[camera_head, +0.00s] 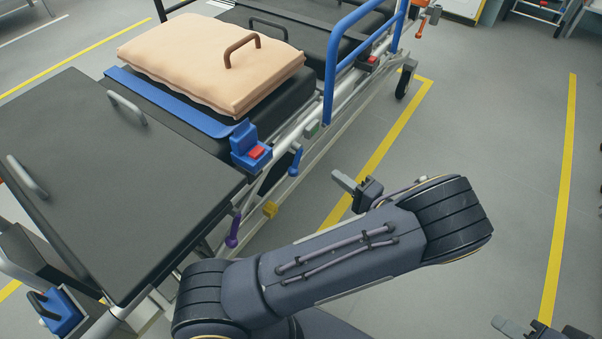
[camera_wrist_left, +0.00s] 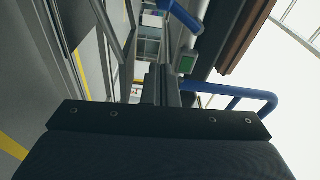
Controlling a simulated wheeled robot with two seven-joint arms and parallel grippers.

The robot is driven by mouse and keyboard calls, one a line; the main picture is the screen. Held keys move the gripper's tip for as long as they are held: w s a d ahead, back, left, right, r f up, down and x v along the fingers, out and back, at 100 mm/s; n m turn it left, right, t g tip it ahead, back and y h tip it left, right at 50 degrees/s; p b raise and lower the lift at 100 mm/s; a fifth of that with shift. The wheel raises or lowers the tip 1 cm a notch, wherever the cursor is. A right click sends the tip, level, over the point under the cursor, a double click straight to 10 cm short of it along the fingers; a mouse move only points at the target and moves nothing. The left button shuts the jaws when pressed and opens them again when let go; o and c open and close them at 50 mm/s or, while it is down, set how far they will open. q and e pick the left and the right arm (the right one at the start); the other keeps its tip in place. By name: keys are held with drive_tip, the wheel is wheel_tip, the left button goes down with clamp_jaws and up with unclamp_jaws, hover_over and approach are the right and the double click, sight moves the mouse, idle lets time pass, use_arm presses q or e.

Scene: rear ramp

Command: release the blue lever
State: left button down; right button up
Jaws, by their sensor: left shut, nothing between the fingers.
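The blue lever (camera_head: 295,161) hangs on the near side frame of the stretcher, below a small grey-green box (camera_head: 312,130). My left gripper (camera_head: 342,180) is shut and empty, to the right of the lever and slightly lower in the picture, with a visible gap between them. In the left wrist view its closed fingers (camera_wrist_left: 161,86) point toward the stretcher's side. That view shows a green-faced box (camera_wrist_left: 187,63) and blue bars, but I cannot tell whether one is the lever. My right gripper (camera_head: 508,326) shows only partly at the bottom right.
The stretcher has a black mattress (camera_head: 120,170), a tan cushion (camera_head: 205,60), and a blue side rail (camera_head: 328,80). A blue block with a red button (camera_head: 256,152), a purple lever (camera_head: 233,230) and a yellow part (camera_head: 270,209) are nearby. The floor right of it is clear.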

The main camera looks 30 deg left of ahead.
sight(296, 161)
idle(0.3)
use_arm(q)
drive_tip(key=s+a+b, duration=0.1)
drive_tip(key=a+b, duration=0.2)
drive_tip(key=a, duration=0.6)
drive_tip(key=shift+s+a, duration=0.15)
drive_tip(key=shift+s, duration=0.05)
idle(0.4)
drive_tip(key=shift+s+m+p, duration=0.15)
drive_tip(key=shift+m+p, duration=0.15)
drive_tip(key=shift+p, duration=0.05)
